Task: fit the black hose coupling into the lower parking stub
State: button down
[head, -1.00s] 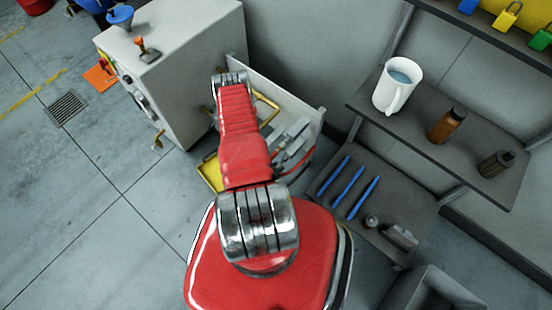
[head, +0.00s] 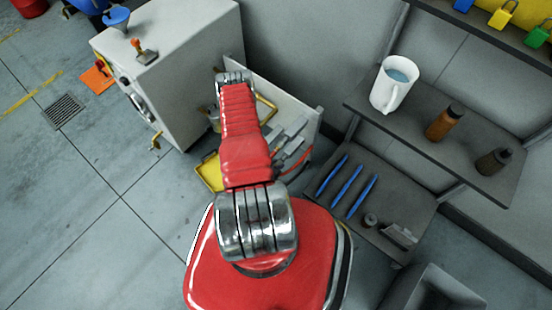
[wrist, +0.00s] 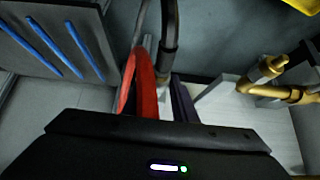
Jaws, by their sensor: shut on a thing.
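In the wrist view my gripper (wrist: 164,105) points away from the camera, its dark body filling the bottom edge. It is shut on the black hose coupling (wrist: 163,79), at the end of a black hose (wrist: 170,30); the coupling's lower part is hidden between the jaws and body. Two brass pipe fittings, an upper one (wrist: 266,70) and a lower one (wrist: 290,95), stand to the right on a pale panel, clearly apart from the coupling. I cannot tell which is the lower parking stub. In the head view my red arm hides the gripper; brass pipe (head: 266,108) shows beside it.
A red curved hose-like strip (wrist: 140,85) passes close left of the jaws. A shelf with blue pens (wrist: 45,45) is further left. In the head view a grey cabinet (head: 185,60) stands left of the pale panel (head: 290,95); shelves with a white mug (head: 390,88) stand right.

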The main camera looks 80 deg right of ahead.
jog(key=shift+s+d, duration=0.1)
jog(key=shift+d, duration=0.2)
jog(key=c, duration=1.4)
grip_release()
jog(key=shift+o, duration=0.2)
jog(key=shift+a, duration=0.1)
jog(key=w+a, duration=0.3)
jog(key=a, duration=0.4)
jog(key=shift+w+a+f, duration=0.15)
jog(key=shift+a, duration=0.1)
